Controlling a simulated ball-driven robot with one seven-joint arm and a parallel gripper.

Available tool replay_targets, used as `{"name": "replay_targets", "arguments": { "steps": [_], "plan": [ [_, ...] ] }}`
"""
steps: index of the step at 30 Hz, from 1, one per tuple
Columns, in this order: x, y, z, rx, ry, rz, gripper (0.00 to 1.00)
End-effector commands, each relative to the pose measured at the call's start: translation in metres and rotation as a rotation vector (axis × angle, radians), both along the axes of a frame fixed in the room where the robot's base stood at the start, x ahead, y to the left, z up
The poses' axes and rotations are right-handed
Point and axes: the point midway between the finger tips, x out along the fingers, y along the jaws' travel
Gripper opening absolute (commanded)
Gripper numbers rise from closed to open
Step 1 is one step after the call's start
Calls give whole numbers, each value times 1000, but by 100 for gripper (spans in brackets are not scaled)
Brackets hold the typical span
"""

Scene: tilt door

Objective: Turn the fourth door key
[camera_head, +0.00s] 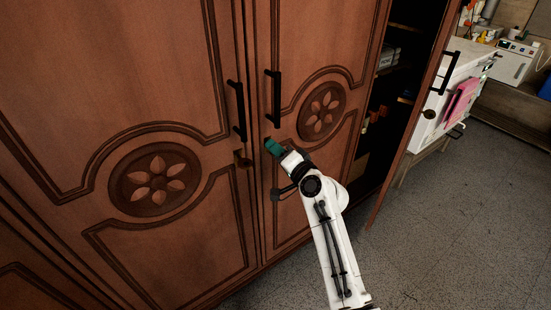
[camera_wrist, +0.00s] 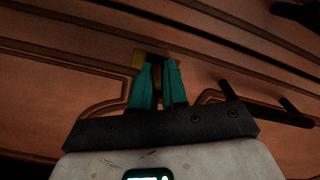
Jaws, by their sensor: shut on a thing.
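My gripper (camera_head: 270,147) has teal fingers and is at the left edge of a closed, carved wooden door (camera_head: 345,40), below its black handle (camera_head: 273,97). In the wrist view, the fingers (camera_wrist: 158,70) are close together over a brass lock plate (camera_wrist: 137,59). They are shut on the door key, which is mostly hidden between them. I cannot tell how far the key is turned. Another lock with a small key (camera_head: 241,160) shows on the closed door to the left, under that door's black handle (camera_head: 237,110).
The left door has a carved flower medallion (camera_head: 155,180). At the right, a door (camera_head: 412,120) stands open beside dark shelves. A white appliance (camera_head: 455,85) and a pink cloth (camera_head: 460,100) are beyond it. The grey floor (camera_head: 450,220) at the right is clear.

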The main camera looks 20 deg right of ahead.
Motion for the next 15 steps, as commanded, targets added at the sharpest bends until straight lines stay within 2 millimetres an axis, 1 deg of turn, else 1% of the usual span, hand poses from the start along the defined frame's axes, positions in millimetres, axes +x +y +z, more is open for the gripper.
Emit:
{"name": "replay_targets", "arguments": {
  "steps": [1,15],
  "plan": [
    [0,0,-8,-46,-14,0,0],
    [0,-1,-7,-470,-151,0,0]
  ]
}}
